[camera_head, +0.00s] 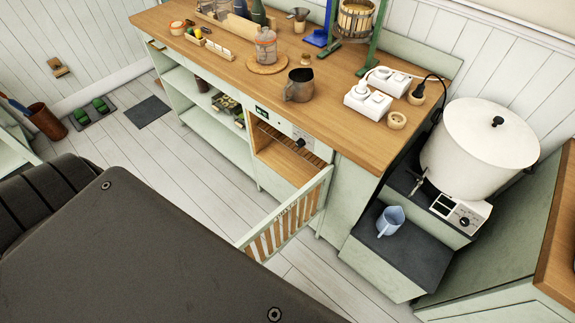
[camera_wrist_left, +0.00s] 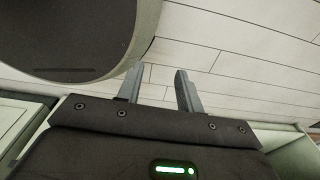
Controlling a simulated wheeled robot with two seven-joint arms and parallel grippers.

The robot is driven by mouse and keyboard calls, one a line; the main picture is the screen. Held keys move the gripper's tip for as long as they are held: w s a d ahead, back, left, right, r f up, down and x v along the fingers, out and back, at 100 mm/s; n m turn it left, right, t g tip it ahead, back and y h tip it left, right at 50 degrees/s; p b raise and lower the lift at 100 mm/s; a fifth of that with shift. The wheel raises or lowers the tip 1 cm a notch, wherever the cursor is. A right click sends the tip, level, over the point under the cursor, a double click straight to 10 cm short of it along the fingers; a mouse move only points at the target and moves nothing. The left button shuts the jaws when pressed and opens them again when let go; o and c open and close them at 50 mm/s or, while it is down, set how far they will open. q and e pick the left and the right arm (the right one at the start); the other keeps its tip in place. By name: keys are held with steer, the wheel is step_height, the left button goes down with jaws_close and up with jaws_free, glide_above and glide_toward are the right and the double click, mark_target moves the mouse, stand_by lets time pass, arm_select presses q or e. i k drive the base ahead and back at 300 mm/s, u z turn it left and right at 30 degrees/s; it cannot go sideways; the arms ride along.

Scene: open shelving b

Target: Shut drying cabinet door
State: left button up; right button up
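The drying cabinet (camera_head: 283,165) is built in under the wooden counter, with a control panel (camera_head: 288,128) above its opening and a slatted rack inside. Its door (camera_head: 290,220), a pale green frame with wooden slats, stands swung wide open into the room, hinged on the cabinet's right side. My left gripper (camera_wrist_left: 160,90) shows in the left wrist view with its two fingers apart and nothing between them, over the pale plank floor. The door does not show in that view. Neither gripper shows in the head view.
The counter (camera_head: 225,70) holds a metal jug (camera_head: 299,86), a glass jar (camera_head: 265,47) and white devices (camera_head: 368,102). A white urn (camera_head: 478,148) and a blue jug (camera_head: 391,220) stand on dark steps at right. Plank floor (camera_head: 170,150) is clear left of the door.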

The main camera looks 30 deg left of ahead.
mark_target(321, 182)
steer(key=k, duration=0.55)
steer(key=u, duration=0.7)
steer(key=i, duration=0.5)
steer(key=z, duration=0.3)
steer(key=k, duration=0.9)
